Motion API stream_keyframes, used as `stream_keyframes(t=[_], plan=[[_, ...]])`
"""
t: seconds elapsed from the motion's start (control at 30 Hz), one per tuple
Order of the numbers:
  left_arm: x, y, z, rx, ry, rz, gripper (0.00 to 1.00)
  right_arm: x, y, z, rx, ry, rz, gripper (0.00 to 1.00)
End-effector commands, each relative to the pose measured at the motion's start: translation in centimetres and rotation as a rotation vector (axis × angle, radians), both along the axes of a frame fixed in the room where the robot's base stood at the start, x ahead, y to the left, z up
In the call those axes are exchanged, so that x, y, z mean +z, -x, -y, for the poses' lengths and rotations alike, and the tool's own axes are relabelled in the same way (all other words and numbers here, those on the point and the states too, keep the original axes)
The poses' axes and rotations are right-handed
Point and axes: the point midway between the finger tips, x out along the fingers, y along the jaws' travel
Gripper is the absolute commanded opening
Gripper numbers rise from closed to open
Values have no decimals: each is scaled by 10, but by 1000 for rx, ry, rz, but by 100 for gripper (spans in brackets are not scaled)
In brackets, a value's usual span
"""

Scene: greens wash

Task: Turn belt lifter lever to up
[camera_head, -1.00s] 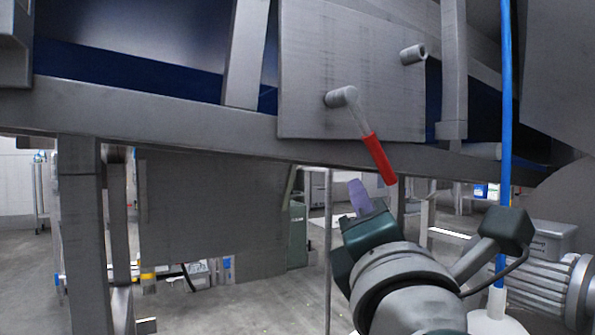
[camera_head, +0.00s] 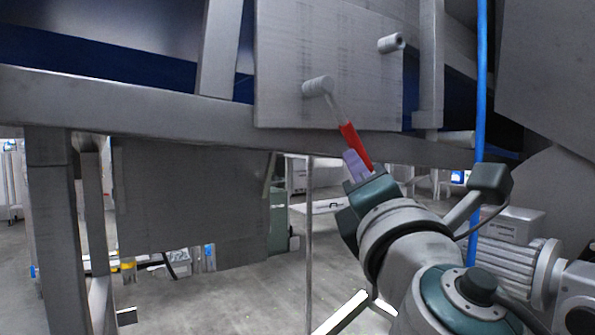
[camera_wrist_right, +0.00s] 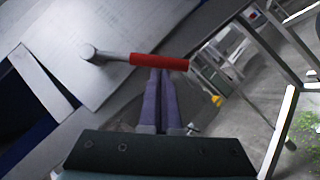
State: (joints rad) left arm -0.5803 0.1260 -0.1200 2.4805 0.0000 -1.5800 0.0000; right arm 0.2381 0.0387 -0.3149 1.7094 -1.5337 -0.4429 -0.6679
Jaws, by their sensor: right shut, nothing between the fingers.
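The belt lifter lever has a grey pivot and shaft and a red handle (camera_head: 355,146). It is mounted on a grey metal plate (camera_head: 290,70) and slants down to the right in the head view. In the right wrist view the red handle (camera_wrist_right: 160,62) lies across, just beyond my fingertips. My right gripper (camera_head: 353,160) has purple fingers, shut with nothing between them. Its tips (camera_wrist_right: 159,75) are at the lower side of the handle, touching or very close; I cannot tell which. My left gripper is not in view.
A grey frame beam (camera_head: 130,105) runs behind and below the plate. A short grey stub (camera_head: 391,43) sticks out at the plate's upper right. A blue vertical pipe (camera_head: 481,90) stands right of the lever. A motor (camera_head: 515,255) is at lower right.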

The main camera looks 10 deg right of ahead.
Motion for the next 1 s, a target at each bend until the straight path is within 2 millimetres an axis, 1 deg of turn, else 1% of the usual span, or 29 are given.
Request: stream_keyframes(t=[0.37,0.63,0.8,1.0], plan=[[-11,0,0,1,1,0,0,2,-3,8,-2,68,29,0],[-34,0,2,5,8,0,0,6,-7,21,-3,216,83,0],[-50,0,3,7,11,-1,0,14,-11,31,-4,337,127,0],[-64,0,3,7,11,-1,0,23,-14,39,-3,450,167,0]])
